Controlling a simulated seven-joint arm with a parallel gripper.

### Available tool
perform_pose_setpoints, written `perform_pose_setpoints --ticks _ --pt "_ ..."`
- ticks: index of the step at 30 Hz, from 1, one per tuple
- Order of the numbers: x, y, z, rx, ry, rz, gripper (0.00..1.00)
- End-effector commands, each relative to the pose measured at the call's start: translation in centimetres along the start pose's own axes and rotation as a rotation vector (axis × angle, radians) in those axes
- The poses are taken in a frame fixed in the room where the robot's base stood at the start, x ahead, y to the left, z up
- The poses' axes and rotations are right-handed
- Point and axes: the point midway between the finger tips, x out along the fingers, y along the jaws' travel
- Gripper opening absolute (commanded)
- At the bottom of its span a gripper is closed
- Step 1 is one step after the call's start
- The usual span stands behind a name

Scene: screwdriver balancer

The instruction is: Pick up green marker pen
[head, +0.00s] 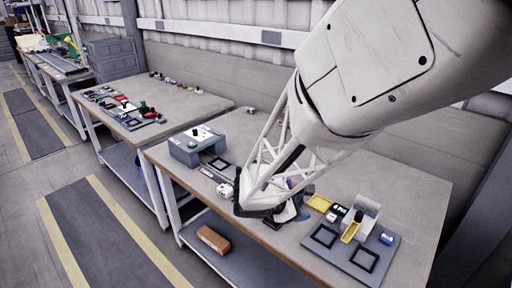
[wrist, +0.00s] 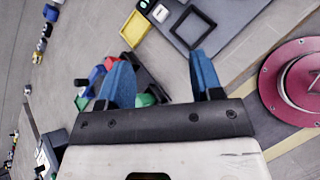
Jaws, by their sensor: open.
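I cannot clearly make out a whole green marker pen in either view. In the wrist view, a green piece (wrist: 146,100) shows beside my left finger, in a cluster of red, blue and dark items; its shape is partly hidden by the finger. My gripper (wrist: 160,64) has two blue fingers spread wide, with bare table between their tips. In the head view my arm reaches down over the front middle of the near table, and it hides most of the small items under it.
A yellow tray (head: 319,203) and a grey fixture board (head: 390,244) with black square frames lie right of my arm. A grey box (head: 185,152) stands left. A maroon disc (wrist: 294,82) is at the wrist view's right.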

Motion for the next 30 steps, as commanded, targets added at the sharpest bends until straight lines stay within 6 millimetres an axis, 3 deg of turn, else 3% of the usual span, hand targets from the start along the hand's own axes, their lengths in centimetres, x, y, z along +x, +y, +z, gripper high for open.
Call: perform_pose_setpoints --ticks 9,15,20,30 --pt "0.8 3.7 -9.2 -0.405 -0.093 0.246 0.6" --pt "0.7 4.7 -12.9 -0.553 -0.128 0.346 0.6" --pt "0.6 5.0 -14.0 -0.591 -0.136 0.375 0.6" --pt "0.7 5.0 -13.9 -0.592 -0.137 0.376 0.6"
